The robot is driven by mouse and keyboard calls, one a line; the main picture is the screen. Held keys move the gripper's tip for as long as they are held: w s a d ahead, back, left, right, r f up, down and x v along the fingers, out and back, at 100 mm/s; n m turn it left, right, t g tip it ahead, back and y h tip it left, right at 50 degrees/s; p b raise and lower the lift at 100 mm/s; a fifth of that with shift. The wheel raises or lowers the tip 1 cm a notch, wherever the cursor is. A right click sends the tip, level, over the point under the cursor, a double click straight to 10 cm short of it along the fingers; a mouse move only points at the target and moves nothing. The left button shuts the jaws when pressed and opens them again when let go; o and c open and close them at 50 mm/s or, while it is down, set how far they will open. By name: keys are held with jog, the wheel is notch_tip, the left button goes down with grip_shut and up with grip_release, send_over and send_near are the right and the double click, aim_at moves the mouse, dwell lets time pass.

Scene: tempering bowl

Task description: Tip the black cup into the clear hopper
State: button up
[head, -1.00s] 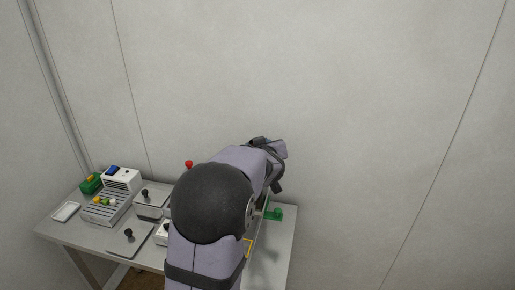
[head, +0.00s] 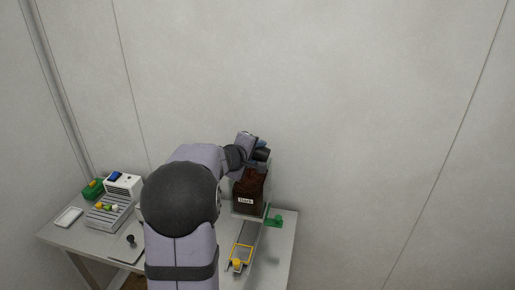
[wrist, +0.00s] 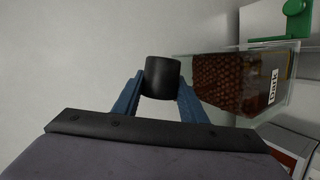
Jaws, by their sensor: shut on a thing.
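The black cup (wrist: 162,78) is between the two blue fingers of my gripper (wrist: 161,88) in the wrist view. My gripper is shut on it. In the head view the cup (head: 262,154) is at the top of the clear hopper (head: 236,206) and looks tipped on its side. Its inside is hidden, and I see no pieces falling. The hopper holds dark brown pieces and bears a "Dark" label. In the wrist view the hopper (wrist: 288,100) lies just right of the cup, turned sideways by the camera's roll.
A green part (head: 275,221) is right of the hopper, and a yellow frame (head: 241,254) is in front. At the table's left are a white box with a blue top (head: 123,183), a grey rack (head: 104,213) and a white tray (head: 68,217). My arm hides the table's middle.

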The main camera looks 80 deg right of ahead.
jog(key=shift+w+r+n+g+p, duration=0.1)
jog(key=shift+n+g+p, duration=0.35)
jog(key=shift+p, duration=0.35)
jog(key=shift+w+f+n, duration=0.2)
jog(key=shift+n, duration=0.05)
jog(key=shift+w+f+n+g+h+b, duration=0.1)
jog(key=shift+w+n+g+h+b, duration=0.05)
jog(key=shift+n+g+b, duration=0.3)
jog(key=shift+w+f+n+g+h+b, duration=0.15)
jog(key=shift+n+g+b, duration=0.15)
jog(key=shift+n+g, duration=0.15)
jog(key=shift+w+r+n+g+h+b, duration=0.1)
jog(key=shift+w+n+g+h+b, duration=0.2)
jog(key=shift+n+b, duration=0.45)
jog(key=shift+w+r+n+g+h+b, duration=0.1)
jog(key=shift+n+g+h+b, duration=0.2)
jog(key=shift+n+g+b, duration=0.35)
jog(key=shift+w+r+n+g+h+b, duration=0.15)
jog(key=shift+n+g+h+b, duration=0.15)
jog(key=shift+n+b, duration=0.5)
